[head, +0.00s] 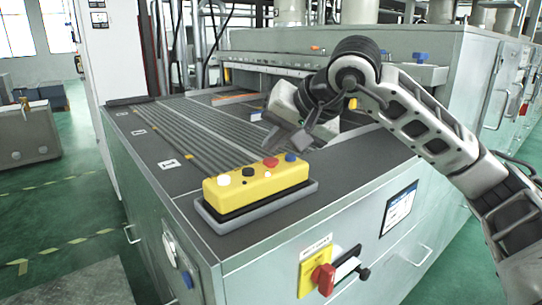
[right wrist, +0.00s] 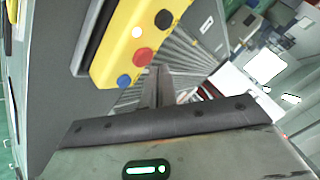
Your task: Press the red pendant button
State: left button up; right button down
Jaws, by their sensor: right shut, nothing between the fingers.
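The yellow pendant (head: 257,186) lies in a grey holder on the near corner of the machine top. Its top carries a white, a black, a red and a blue button in a row. The red button (head: 270,162) is between the black and blue ones; it also shows in the right wrist view (right wrist: 143,57). My right gripper (head: 284,142) is shut and empty, with its fingers pointing down close above the red button's end of the pendant. In the right wrist view the fingertips (right wrist: 158,70) appear just beside the red button; contact cannot be told. My left gripper is out of view.
A red rotary switch (head: 323,278) on a yellow plate sits on the machine's front face. Grey roller slats (head: 190,130) run back behind the pendant. A grey bin (head: 27,135) stands on the green floor at left. The space directly above the pendant's white end is clear.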

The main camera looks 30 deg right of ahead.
aim_at(275, 162)
jog(key=shift+r, duration=0.2)
notch_tip(275, 162, up, 5)
jog(key=p, duration=0.4)
jog(key=shift+f+p, duration=0.15)
jog(key=shift+p, duration=0.15)
jog(key=shift+f, duration=0.1)
dwell(0.4)
